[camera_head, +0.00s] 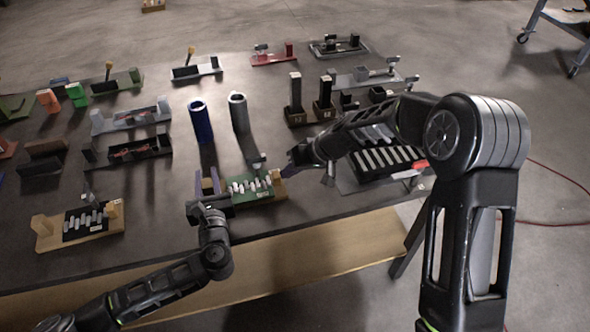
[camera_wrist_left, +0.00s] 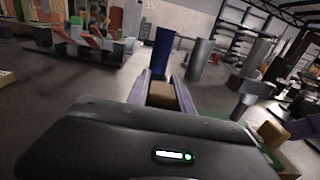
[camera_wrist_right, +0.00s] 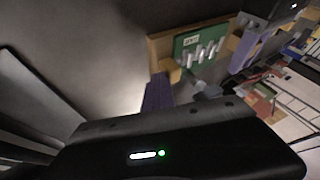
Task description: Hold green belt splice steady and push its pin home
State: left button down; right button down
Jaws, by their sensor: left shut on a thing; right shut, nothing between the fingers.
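The green belt splice (camera_head: 252,190) lies near the table's front edge, a green plate with several pale metal links and tan end blocks. It also shows in the right wrist view (camera_wrist_right: 205,38). My left gripper (camera_head: 207,183) is at its left end; in the left wrist view its fingers are shut on a tan block (camera_wrist_left: 163,95). A grey pin with a block-like head (camera_head: 257,160) stands at the splice's far side; it also shows in the left wrist view (camera_wrist_left: 250,92). My right gripper (camera_head: 297,157) is shut and empty, right of the pin and apparently apart from it. How deep the pin sits is unclear.
A similar black splice (camera_head: 82,222) lies at the front left. A blue cylinder (camera_head: 201,122) and a grey cylinder (camera_head: 239,113) stand behind the green splice. A tray with pale bars (camera_head: 385,160) lies right, beneath my right arm. Other fixtures fill the back.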

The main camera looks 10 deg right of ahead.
pick_arm(q)
jog(key=shift+d, duration=0.1)
pick_arm(e)
jog(key=shift+s+a, duration=0.1)
jog(key=shift+a, duration=0.05)
jog(key=shift+d, duration=0.5)
jog(key=d, duration=0.2)
jog(key=d+r, duration=0.1)
jog(key=d, duration=0.1)
jog(key=shift+w, duration=0.25)
jog(key=v, duration=0.8)
jog(key=shift+s+d+r, duration=0.2)
jog(key=shift+s+r, duration=0.05)
jog(key=shift+r, duration=0.05)
pick_arm(q)
jog(key=c, duration=1)
grip_release()
jog(key=shift+c, duration=0.2)
jog(key=shift+s, duration=0.1)
